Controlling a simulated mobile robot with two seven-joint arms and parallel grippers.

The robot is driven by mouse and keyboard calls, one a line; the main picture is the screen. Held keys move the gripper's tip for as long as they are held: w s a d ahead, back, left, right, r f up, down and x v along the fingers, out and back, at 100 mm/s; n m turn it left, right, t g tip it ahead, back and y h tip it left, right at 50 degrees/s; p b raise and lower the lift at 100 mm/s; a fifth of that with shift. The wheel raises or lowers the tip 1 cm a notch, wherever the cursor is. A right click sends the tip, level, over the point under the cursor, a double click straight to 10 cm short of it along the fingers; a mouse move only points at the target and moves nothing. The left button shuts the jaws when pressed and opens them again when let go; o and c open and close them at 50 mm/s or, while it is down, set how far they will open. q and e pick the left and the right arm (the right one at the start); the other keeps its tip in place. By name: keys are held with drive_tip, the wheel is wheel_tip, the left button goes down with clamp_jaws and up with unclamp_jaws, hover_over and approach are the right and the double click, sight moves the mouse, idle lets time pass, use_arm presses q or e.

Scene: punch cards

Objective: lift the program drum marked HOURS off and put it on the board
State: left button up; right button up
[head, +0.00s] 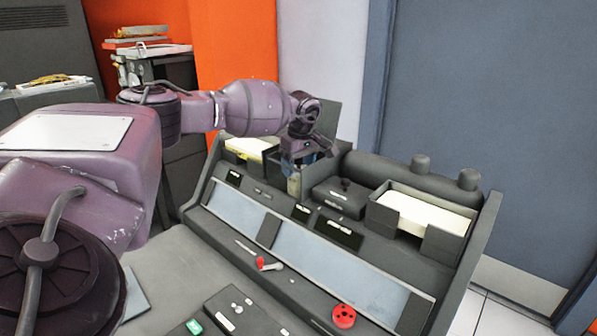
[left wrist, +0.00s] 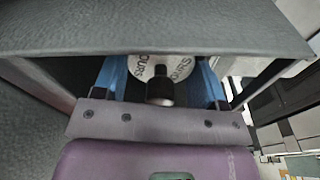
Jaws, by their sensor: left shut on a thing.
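The program drum (left wrist: 162,68) is white with a dark central knob. Its dark lettering is partly hidden in the left wrist view; "OURS" can be read. My left gripper (left wrist: 160,85) has a blue finger on each side of the drum and is shut on it. In the head view my left gripper (head: 305,160) is low at the back of the grey console, and only a small pale part shows beneath it. I cannot tell whether the drum still touches its support. Which surface is the board is not clear. My right gripper is not in view.
The console (head: 345,245) has a raised grey frame. A card tray (head: 425,212) stands at its back right, with a dark box (head: 340,198) beside the gripper. A red knob (head: 344,316) and a red-tipped lever (head: 262,263) are in front. A grey panel (left wrist: 160,30) lies close above the fingers.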

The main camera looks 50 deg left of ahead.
use_arm(q)
wheel_tip(320, 180, up, 34)
drive_tip(key=p, duration=0.7)
drive_tip(key=shift+r, duration=0.2)
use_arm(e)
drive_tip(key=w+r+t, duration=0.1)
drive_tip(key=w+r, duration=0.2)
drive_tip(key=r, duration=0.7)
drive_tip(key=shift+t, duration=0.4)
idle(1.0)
use_arm(q)
drive_tip(key=shift+f, duration=0.1)
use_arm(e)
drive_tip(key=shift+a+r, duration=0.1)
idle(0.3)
